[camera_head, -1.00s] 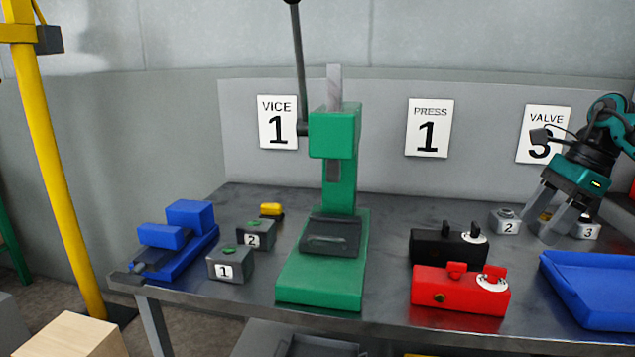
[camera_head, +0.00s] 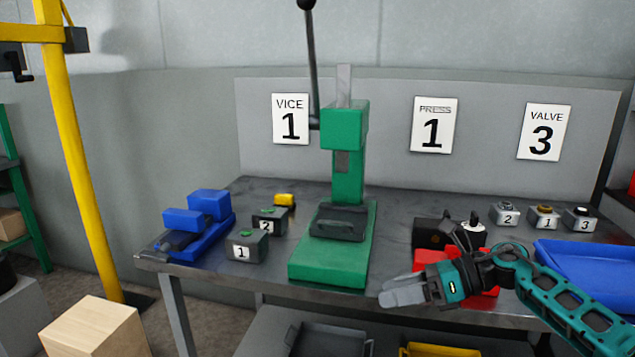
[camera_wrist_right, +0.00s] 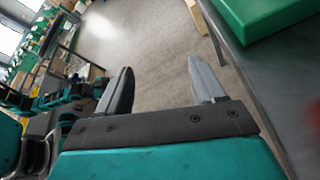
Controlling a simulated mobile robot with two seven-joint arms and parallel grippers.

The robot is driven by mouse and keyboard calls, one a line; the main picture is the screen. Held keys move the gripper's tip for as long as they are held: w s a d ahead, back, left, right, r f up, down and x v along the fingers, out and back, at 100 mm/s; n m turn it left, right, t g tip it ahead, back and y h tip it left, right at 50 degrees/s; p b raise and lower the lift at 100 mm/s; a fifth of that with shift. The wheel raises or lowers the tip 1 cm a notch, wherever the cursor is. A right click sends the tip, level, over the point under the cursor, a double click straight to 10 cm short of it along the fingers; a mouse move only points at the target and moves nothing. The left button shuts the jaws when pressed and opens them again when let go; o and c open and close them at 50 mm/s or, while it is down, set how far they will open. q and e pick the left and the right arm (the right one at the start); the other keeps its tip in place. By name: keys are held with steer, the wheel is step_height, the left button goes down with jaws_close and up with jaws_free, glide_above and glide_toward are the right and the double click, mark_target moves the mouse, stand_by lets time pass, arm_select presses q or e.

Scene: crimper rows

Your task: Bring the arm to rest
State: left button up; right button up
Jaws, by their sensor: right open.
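My right arm comes in from the lower right in the head view. Its gripper (camera_head: 402,292) points left, in front of the bench's front edge and partly over the red box (camera_head: 430,258). In the right wrist view the two fingers of this gripper (camera_wrist_right: 160,88) stand apart with nothing between them, and floor shows beyond. My left gripper is not in the head view.
The bench (camera_head: 265,280) carries a green press (camera_head: 345,200), a blue vice (camera_head: 195,225), numbered grey blocks (camera_head: 247,246), a black box (camera_head: 440,233), small numbered valve blocks (camera_head: 508,214) and a blue tray (camera_head: 580,265). A yellow post (camera_head: 80,180) and wooden box (camera_head: 95,330) stand left.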

steer(key=s+a+f+m+t+y, duration=0.3)
steer(key=s+a+m+t+y, duration=0.15)
steer(key=a+m, duration=0.4)
steer(key=s+d+f+n+t+h, duration=0.1)
steer(key=s+d+f+n+h, duration=0.3)
steer(key=s+f+n, duration=0.3)
steer(key=s+d+f+n+t+h, duration=0.1)
steer(key=s+d+f+n+h, duration=0.3)
steer(key=n, duration=1.3)
steer(key=s+d+f+n+t+h, duration=0.2)
steer(key=s+d+f+n+h, duration=0.2)
steer(key=s+f+n+h, duration=0.4)
step_height(320, 180, down, 2)
steer(key=s+n, duration=0.2)
steer(key=n, duration=0.2)
